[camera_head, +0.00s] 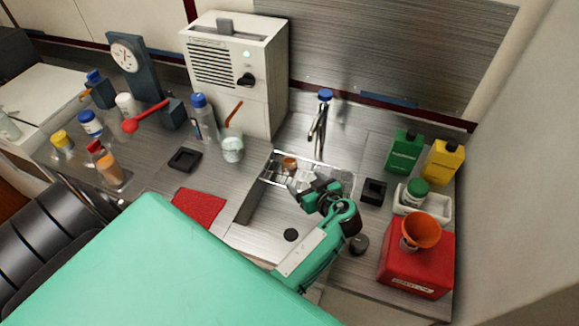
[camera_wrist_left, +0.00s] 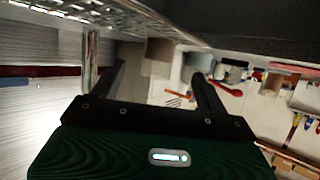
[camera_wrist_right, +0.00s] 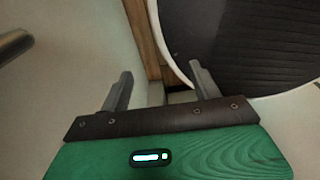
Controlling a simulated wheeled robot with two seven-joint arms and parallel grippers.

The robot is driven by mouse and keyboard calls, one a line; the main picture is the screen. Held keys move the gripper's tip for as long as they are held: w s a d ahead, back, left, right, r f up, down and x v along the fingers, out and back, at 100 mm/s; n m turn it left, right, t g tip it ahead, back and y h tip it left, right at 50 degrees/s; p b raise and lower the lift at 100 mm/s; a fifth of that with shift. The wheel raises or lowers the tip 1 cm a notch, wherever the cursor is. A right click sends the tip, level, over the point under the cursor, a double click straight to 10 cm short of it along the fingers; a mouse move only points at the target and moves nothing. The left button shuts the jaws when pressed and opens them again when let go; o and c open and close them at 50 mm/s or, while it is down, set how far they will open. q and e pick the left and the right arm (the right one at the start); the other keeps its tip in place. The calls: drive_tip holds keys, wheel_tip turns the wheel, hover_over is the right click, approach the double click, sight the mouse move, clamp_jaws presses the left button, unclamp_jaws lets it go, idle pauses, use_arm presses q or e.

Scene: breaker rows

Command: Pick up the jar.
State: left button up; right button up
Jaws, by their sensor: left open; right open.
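I cannot tell which container is the jar. A squat jar with a green lid (camera_head: 416,190) stands in a white tray (camera_head: 441,208) right of the sink. A clear jar with a blue lid (camera_head: 90,123) and one with a yellow lid (camera_head: 62,141) stand at the far left. My left gripper (camera_head: 297,184) is over the sink, apart from all of these. It is open and empty in the left wrist view (camera_wrist_left: 158,72). My right gripper (camera_wrist_right: 160,84) is open and empty in the right wrist view, and the head view does not show it.
The faucet (camera_head: 319,125) rises behind the sink. A wire rack (camera_head: 272,170) with a small brown cup (camera_head: 290,163) is beside my left gripper. A red box (camera_head: 415,265) with an orange funnel (camera_head: 421,230) is at right. A red cloth (camera_head: 199,207) lies left of the sink.

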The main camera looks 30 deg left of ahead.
sight(294, 171)
use_arm(q)
drive_tip(key=b+x, duration=0.1)
drive_tip(key=x, duration=0.9)
drive_tip(key=shift+s+d, duration=0.15)
drive_tip(key=shift+c, duration=1.2)
drive_tip(key=c, duration=0.9)
drive_tip(key=shift+r, duration=0.1)
